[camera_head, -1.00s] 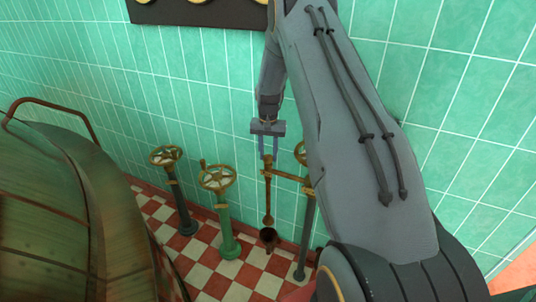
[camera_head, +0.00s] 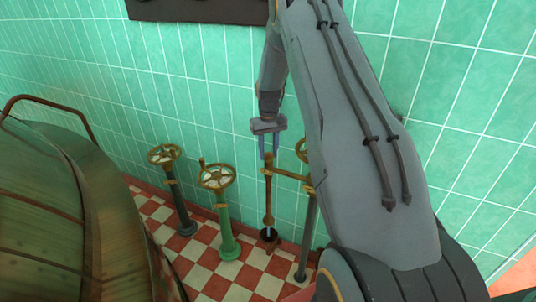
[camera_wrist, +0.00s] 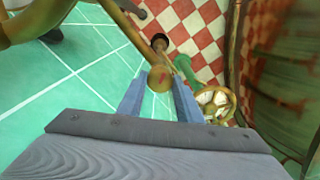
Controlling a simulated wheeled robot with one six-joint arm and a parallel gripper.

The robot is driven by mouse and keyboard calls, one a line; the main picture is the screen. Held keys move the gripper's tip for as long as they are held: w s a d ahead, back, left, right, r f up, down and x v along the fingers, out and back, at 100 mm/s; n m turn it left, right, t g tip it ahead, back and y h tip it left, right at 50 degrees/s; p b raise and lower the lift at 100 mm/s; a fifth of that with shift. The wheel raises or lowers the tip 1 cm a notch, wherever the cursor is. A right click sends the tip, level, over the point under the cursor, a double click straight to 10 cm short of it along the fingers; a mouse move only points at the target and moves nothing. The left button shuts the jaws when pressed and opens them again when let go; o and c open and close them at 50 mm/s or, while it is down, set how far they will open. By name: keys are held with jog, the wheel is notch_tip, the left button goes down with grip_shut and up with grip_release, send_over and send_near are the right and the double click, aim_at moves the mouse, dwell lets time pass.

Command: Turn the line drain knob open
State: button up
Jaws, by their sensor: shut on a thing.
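The line drain knob (camera_wrist: 160,78) is a round copper-brown cap with a small reddish mark, seen end-on in the wrist view. In the head view it tops a thin upright brown rod (camera_head: 268,195) near the tiled wall. My gripper (camera_head: 268,148) points down from above and is shut on the knob. In the wrist view its two blue-grey fingers (camera_wrist: 159,98) stand on either side of the knob. The rod's foot ends at a dark round cup (camera_head: 268,235) on the floor.
A green stand with a brass handwheel (camera_head: 217,177) and a dark stand with another handwheel (camera_head: 165,155) are to the left. A brass bracket joins the rod to a grey post (camera_head: 308,230) on the right.

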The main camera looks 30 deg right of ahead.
aim_at(269, 154)
jog(key=n+b, duration=0.1)
jog(key=n, duration=0.5)
jog(key=n+b, duration=0.1)
jog(key=n, duration=0.5)
dwell(0.6)
jog(key=o, duration=1)
jog(key=shift+o, duration=0.2)
notch_tip(269, 154, up, 8)
jog(key=shift+f+b, duration=0.1)
jog(key=shift+b, duration=0.9)
